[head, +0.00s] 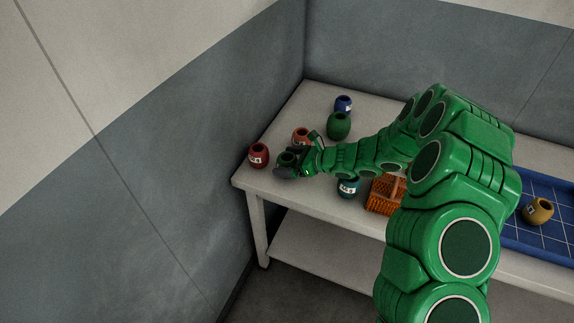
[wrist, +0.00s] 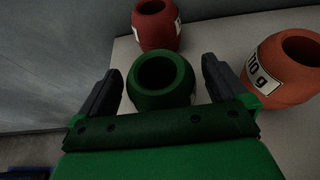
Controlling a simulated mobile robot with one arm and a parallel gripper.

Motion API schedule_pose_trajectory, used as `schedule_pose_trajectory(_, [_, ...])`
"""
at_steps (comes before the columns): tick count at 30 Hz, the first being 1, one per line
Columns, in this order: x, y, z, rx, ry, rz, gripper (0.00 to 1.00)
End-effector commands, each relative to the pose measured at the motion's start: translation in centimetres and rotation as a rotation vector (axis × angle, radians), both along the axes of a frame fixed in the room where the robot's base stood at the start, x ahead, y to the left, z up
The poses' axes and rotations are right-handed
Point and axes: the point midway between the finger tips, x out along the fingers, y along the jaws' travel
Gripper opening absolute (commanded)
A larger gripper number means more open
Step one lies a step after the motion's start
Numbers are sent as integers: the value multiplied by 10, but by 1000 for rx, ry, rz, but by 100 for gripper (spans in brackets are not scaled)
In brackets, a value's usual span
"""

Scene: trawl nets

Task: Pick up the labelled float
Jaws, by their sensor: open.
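Several barrel-shaped floats carry white labels, so I cannot tell which one the task means. A dark green float (wrist: 165,92) stands between the fingers of my gripper (wrist: 160,70) in the wrist view; a sliver of white label shows at its right side. The jaws are open around it, and I cannot see contact. In the head view my gripper (head: 286,166) is at the table's left end, around this green float (head: 288,157). A labelled red float (head: 258,155) stands just beyond it, also in the wrist view (wrist: 157,27). A labelled orange float (head: 301,135) stands close by on the right (wrist: 287,72).
A larger green float (head: 339,126) and a blue one (head: 343,103) stand farther back. A teal labelled float (head: 349,188) and an orange basket (head: 380,198) are near the front edge. A yellow float (head: 538,212) sits in the blue tray (head: 555,243). Walls adjoin the table (head: 297,107).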

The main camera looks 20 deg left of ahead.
Motion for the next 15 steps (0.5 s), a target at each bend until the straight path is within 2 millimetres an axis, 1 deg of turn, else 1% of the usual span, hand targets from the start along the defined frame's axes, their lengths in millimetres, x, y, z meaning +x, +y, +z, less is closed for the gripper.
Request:
schedule_pose_trajectory(1, [-1, 7, -3, -1, 0, 2, 100])
schedule_pose_trajectory(6, [0, 18, -7, 0, -1, 0, 100])
schedule_pose_trajectory(14, [0, 20, -8, 1, 0, -1, 100])
schedule_pose_trajectory(15, [0, 20, -8, 0, 0, -1, 95])
